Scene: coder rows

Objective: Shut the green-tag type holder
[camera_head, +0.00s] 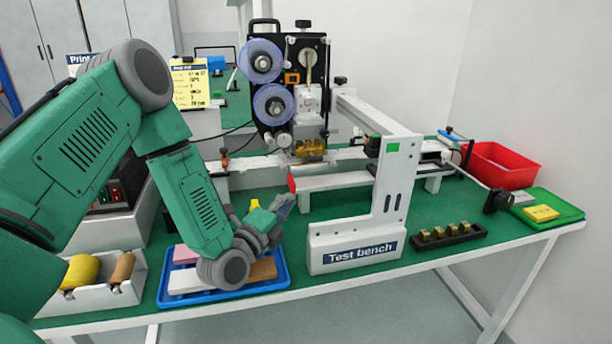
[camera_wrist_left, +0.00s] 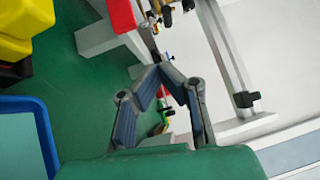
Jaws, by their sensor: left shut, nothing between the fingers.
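A green tag (camera_head: 393,147) is on the end of the white beam above the "Test bench" upright. A small dark part (camera_head: 372,146) sits just left of it; I cannot tell whether it is the type holder, or open or shut. A gold-coloured block (camera_head: 310,149) sits under the black coder (camera_head: 290,85). My left gripper (camera_head: 283,205) is shut and empty, left of the white upright and below the red-ended rail (camera_head: 335,181). In the left wrist view its fingers (camera_wrist_left: 160,72) meet at the tips. My right gripper is not in view.
A blue tray (camera_head: 225,293) with blocks lies below my left wrist; its rim shows in the left wrist view (camera_wrist_left: 45,135). The Test bench base (camera_head: 355,250) stands right of the gripper. A black rack of brass pieces (camera_head: 447,235) and a red bin (camera_head: 500,165) are farther right.

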